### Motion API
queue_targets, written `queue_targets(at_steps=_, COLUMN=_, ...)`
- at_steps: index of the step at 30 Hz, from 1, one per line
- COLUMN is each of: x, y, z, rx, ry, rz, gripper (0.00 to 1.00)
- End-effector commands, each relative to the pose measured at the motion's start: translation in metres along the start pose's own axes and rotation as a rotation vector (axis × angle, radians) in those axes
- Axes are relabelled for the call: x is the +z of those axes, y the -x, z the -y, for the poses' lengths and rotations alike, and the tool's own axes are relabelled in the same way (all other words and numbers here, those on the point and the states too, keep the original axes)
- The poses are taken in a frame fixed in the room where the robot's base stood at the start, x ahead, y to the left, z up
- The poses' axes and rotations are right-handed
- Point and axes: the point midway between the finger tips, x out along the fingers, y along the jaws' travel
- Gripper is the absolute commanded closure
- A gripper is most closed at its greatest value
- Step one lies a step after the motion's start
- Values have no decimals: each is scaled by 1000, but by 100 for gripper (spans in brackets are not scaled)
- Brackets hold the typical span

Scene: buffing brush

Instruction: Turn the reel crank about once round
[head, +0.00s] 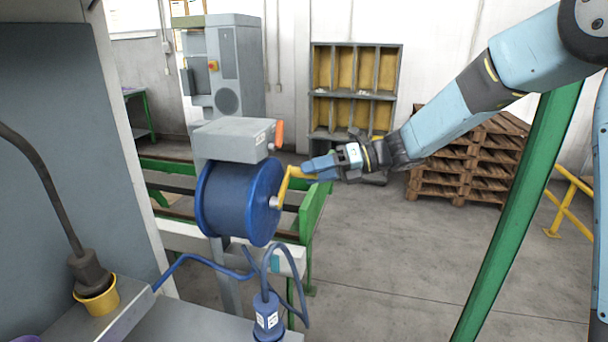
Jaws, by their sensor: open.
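The blue reel (238,200) stands left of the picture's middle, under a grey box (235,138) with an orange handle. Its yellow crank (286,184) sticks out from the hub on the reel's right face and slants up to the right. My gripper (312,168) reaches in from the right, with its blue fingers at the crank's outer end. The jaws are open, and the fingers overlap the crank's grip in this view. I cannot tell whether they touch it.
A blue cable (190,262) runs below the reel to a blue plug (268,318). A grey panel fills the left side. Green rails (312,207) stand behind the reel, and a green post (515,215) stands at right. Pallets (470,160) lie behind my arm. The floor between is clear.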

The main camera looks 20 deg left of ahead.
Motion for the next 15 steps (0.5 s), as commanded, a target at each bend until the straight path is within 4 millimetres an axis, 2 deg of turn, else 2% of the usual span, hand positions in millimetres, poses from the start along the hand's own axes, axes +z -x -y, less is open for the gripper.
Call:
queue_targets(at_steps=6, x=0, y=-21, z=0, rx=0, ry=1, rz=0, gripper=49)
queue_targets(at_steps=15, x=0, y=-26, z=0, rx=-1, ry=1, rz=0, gripper=49)
